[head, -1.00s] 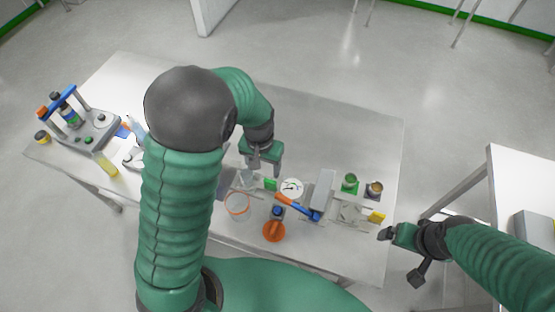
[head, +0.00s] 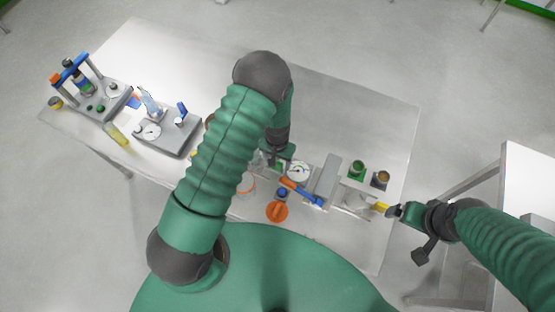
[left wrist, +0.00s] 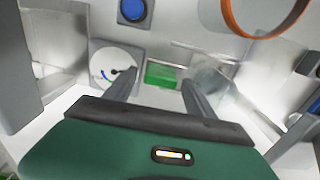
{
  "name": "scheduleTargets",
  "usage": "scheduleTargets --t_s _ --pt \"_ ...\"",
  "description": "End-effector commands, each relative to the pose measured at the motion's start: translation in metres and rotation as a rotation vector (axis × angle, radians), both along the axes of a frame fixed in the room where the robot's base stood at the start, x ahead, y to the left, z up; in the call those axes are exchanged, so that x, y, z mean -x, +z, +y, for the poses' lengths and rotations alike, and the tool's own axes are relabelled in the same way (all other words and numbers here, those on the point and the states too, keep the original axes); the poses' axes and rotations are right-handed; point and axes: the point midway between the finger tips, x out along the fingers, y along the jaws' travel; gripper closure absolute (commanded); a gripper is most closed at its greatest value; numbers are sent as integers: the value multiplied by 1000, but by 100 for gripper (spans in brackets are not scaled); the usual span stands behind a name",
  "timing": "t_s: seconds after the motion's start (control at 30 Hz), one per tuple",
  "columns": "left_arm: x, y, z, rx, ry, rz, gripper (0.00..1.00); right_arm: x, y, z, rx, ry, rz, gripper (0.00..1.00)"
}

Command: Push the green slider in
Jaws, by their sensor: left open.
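The green slider (left wrist: 162,75) is a small green block in the left wrist view, beside a white round dial (left wrist: 117,70). My left gripper (left wrist: 160,92) is open and empty. Its two fingers appear on either side of the slider in that view; I cannot tell whether they touch it. In the head view my left gripper (head: 276,158) is over the equipment just left of the dial (head: 299,172), and it largely hides the slider there. My right gripper (head: 396,211) is at the table's right edge near a yellow piece (head: 381,207); its jaw state is unclear.
A blue-and-orange lever (head: 302,193), an orange knob (head: 277,211) and a grey block (head: 327,179) stand close right of and below my left gripper. Green (head: 357,169) and dark (head: 380,179) jars sit farther right. The table's upper middle (head: 340,120) is clear.

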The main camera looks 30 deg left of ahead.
Motion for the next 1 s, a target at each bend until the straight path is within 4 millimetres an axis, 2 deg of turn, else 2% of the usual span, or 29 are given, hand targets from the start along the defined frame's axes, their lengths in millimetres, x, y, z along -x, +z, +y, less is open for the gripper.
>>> scheduleTargets --t_s 0.13,0.33,0.83,1.0 --pt "0 -8 0 1 1 0 36 0 2 0 0 0 0 5" --pt "-1 -10 0 0 1 2 36 0 1 0 0 0 0 5" --pt "0 -9 0 1 1 1 100 0 1 0 0 0 0 5" --pt "0 -8 0 1 1 1 100 0 1 0 0 0 0 5"
